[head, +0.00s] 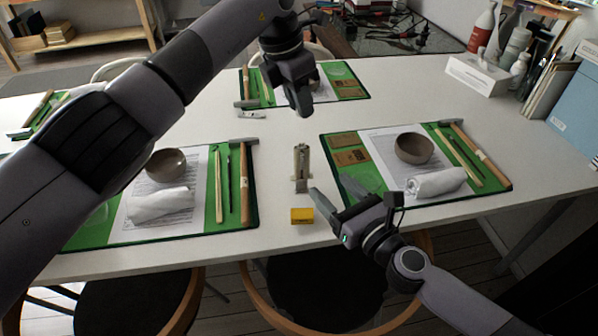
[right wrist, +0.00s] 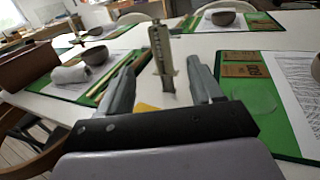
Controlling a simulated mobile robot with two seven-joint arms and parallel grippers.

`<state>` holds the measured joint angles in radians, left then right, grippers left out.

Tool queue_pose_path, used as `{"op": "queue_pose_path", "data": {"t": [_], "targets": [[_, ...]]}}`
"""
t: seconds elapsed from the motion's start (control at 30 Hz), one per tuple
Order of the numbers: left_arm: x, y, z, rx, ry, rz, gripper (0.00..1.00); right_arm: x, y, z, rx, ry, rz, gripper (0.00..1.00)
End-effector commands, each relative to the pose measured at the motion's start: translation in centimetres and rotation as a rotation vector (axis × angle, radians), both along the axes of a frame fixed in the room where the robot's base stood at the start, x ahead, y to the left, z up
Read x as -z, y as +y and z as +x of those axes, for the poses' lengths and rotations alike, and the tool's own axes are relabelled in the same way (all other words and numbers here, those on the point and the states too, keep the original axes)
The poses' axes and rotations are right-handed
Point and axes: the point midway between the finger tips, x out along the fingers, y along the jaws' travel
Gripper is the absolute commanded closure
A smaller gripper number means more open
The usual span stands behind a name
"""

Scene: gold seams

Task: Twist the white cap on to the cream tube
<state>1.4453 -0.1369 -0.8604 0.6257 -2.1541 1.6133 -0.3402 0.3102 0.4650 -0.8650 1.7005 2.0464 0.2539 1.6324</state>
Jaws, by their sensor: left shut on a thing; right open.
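An upright beige-grey tube-like piece (head: 300,160), probably the cream tube, stands on a small grey base on the white table. It also shows in the right wrist view (right wrist: 160,48), straight ahead between my fingers. My right gripper (head: 332,196) is open and empty, low over the table just right of and nearer than the tube; its fingers also show in the right wrist view (right wrist: 163,75). My left gripper (head: 303,110) is shut, high above and beyond the tube. What it holds is hidden by its fingers; I cannot make out the white cap.
A yellow block (head: 302,215) lies in front of the tube. Green mats with bowls (head: 415,148), rolled white cloths (head: 437,182) and hammers (head: 244,185) lie on both sides. The table's middle is mostly clear.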

Motion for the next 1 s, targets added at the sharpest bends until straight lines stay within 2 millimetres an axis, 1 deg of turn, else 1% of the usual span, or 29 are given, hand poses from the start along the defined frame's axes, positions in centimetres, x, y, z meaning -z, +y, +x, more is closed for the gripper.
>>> {"op": "queue_pose_path", "data": {"t": [0.17, 0.33, 0.8, 0.9, 1.0], "targets": [[0.0, 0.0, 0.0, 0.001, 0.0, 0.0, 1.0, 0.0, 0.0, 0.0, 0.0, -0.001, -0.001, 0.35], [0.0, 0.0, 0.0, 0.001, 0.0, 0.0, 1.0, 0.0, 0.6, 0.9, 0.0, -0.002, 0.001, 0.35], [0.0, 0.0, 0.0, 0.001, 0.0, 0.0, 1.0, -0.1, 4.3, 6.6, 0.0, -0.004, 0.001, 0.35], [0.0, 0.0, 0.0, 0.001, 0.0, 0.0, 1.0, -0.1, 5.0, 7.7, 0.0, 0.0, 0.001, 0.35], [0.0, 0.0, 0.0, 0.001, 0.0, 0.0, 1.0, -0.4, 5.4, 8.4, 0.002, -0.007, 0.004, 0.35]]}}
